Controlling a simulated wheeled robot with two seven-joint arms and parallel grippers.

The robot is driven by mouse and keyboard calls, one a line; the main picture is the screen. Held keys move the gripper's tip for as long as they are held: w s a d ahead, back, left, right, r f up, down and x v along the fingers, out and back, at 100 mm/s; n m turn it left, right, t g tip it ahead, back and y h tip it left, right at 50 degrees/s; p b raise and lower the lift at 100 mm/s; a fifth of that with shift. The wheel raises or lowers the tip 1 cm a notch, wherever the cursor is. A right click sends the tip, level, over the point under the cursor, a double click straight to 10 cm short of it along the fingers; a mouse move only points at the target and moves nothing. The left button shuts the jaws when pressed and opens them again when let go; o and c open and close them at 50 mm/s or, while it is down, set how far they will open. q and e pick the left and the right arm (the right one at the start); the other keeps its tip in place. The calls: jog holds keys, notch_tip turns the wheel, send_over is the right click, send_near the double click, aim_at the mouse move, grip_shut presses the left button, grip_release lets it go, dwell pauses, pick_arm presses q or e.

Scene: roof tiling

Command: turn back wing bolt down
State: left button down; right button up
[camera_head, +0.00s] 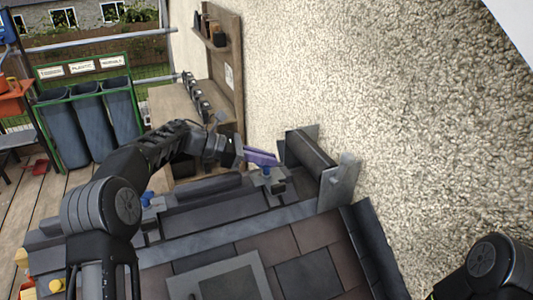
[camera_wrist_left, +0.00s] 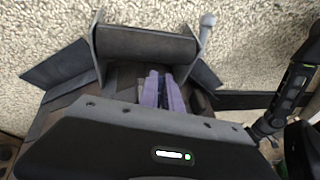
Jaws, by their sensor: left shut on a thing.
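My left gripper (camera_head: 270,160), with purple fingers, reaches in over the far end of the roof ridge. A blue wing bolt (camera_head: 267,172) on a grey bracket shows right at its fingertips. The gripper is shut on this back wing bolt, and the fingers hide part of it. In the left wrist view the purple fingers (camera_wrist_left: 163,92) are close together and point at the ridge; the bolt between them cannot be made out. A second blue wing bolt (camera_head: 148,198) stands farther left along the ridge. My right gripper is out of view.
A dark ridge tile (camera_head: 310,150) sits between grey end plates just beyond the gripper. The rough wall (camera_head: 430,110) rises close on the right. Brown and grey roof tiles (camera_head: 300,238) slope toward me. A wooden bench (camera_head: 170,105) and green-framed bins (camera_head: 90,125) stand behind left.

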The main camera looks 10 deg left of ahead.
pick_arm(q)
jog(key=shift+w+r+m+g+h+p, duration=0.15)
jog(key=shift+r+m+g+h+p, duration=0.25)
jog(key=shift+r+m+g+p, duration=0.4)
jog(key=shift+f+g, duration=0.15)
jog(key=shift+g, duration=0.15)
jog(key=c, duration=1.6)
grip_release()
jog(key=shift+f, duration=0.15)
jog(key=shift+o, duration=0.3)
jog(key=shift+f, duration=0.15)
jog(key=shift+f+b, duration=0.1)
jog(key=shift+b, duration=0.2)
